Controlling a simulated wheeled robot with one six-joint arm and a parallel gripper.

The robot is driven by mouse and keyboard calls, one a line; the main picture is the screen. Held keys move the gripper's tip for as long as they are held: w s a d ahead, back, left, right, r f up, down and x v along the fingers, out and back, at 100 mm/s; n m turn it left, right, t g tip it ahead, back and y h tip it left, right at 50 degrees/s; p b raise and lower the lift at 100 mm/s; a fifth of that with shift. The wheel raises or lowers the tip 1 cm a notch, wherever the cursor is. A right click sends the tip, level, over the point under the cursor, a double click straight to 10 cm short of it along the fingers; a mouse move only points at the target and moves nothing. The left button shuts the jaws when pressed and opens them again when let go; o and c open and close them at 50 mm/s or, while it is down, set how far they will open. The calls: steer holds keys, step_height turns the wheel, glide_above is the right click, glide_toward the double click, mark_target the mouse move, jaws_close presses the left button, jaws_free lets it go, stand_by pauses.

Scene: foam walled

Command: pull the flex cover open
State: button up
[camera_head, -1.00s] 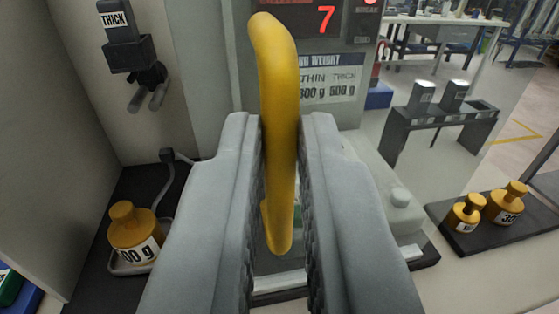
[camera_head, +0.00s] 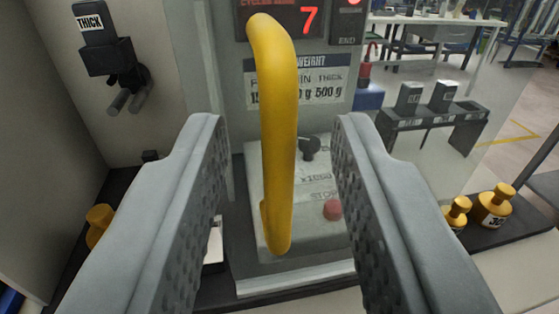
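The yellow handle (camera_head: 277,130) stands upright in the middle of the camera view, close in front of me. It looks like the pull of the flex cover. The cover itself seems to be clear, and I cannot make out its edges or how far open it stands. My gripper (camera_head: 280,135) is open, with one grey ridged finger on each side of the handle. There is a visible gap on both sides, and neither finger touches it. Behind the handle is a machine with a red-lit display (camera_head: 285,18) and a weight label (camera_head: 297,80).
A pale control box with a black knob (camera_head: 309,147) and red button (camera_head: 332,209) lies behind the handle. A black "THICK" fixture (camera_head: 108,55) hangs on the left wall. Yellow weights stand at left (camera_head: 98,222) and right (camera_head: 494,205). A dark stand (camera_head: 430,121) is behind at right.

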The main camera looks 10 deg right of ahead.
steer(key=v, duration=1.7)
steer(key=shift+s, duration=0.2)
steer(key=shift+r, duration=0.15)
steer(key=s+d+r+n+t+y, duration=0.2)
steer(key=s+r+n+y, duration=0.1)
steer(key=s+r+y, duration=0.3)
steer(key=s+d+f+g+h, duration=0.2)
steer(key=s+d, duration=0.2)
steer(key=s, duration=0.5)
steer(key=shift+s+d+f, duration=0.25)
steer(key=shift+s+d, duration=0.05)
steer(key=shift+d, duration=0.05)
stand_by(2.0)
